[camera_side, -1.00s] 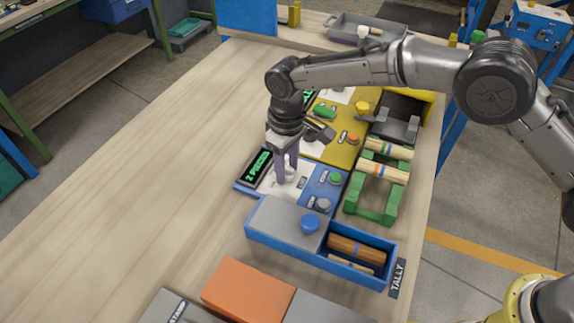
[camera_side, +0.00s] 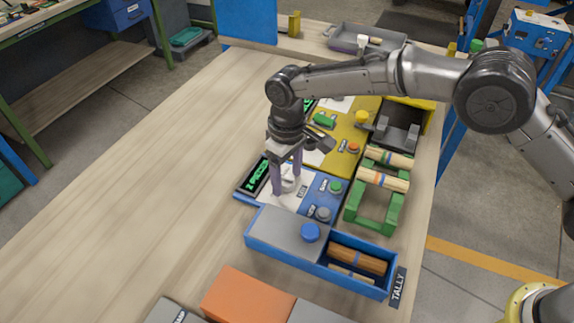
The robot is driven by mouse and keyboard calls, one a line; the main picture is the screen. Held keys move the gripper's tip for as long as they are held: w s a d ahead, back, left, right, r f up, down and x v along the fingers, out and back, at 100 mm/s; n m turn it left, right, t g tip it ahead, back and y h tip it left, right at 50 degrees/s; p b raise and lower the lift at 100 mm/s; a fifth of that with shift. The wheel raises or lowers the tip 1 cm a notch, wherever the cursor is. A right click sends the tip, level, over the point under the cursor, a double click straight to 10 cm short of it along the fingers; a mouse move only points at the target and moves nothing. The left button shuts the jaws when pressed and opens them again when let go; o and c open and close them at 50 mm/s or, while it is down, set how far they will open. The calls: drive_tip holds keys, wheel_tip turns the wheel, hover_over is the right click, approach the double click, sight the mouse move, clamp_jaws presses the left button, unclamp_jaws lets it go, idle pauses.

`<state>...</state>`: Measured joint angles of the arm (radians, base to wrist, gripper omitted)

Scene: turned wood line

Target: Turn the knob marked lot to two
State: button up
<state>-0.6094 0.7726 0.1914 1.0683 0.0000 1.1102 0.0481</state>
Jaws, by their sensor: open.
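My gripper (camera_side: 287,190) points down over the blue panel (camera_side: 325,184), its two fingers apart. A pale knob (camera_side: 289,185) stands between or just behind the fingers, on a white plate (camera_side: 284,200). I cannot tell whether the fingers touch it. A small label reading LOT (camera_side: 303,190) is beside it. The knob's pointer direction is too small to read.
Green (camera_side: 336,187) and grey (camera_side: 323,213) buttons are at the panel's right. A blue box (camera_side: 318,262) with wooden pieces stands in front. A green rack (camera_side: 377,205) holding turned pieces is to the right. The yellow panel (camera_side: 345,137) is behind. The table's left is clear.

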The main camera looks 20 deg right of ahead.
sight(287, 177)
wheel_tip(287, 177, up, 14)
idle(0.5)
drive_tip(key=shift+f, duration=0.15)
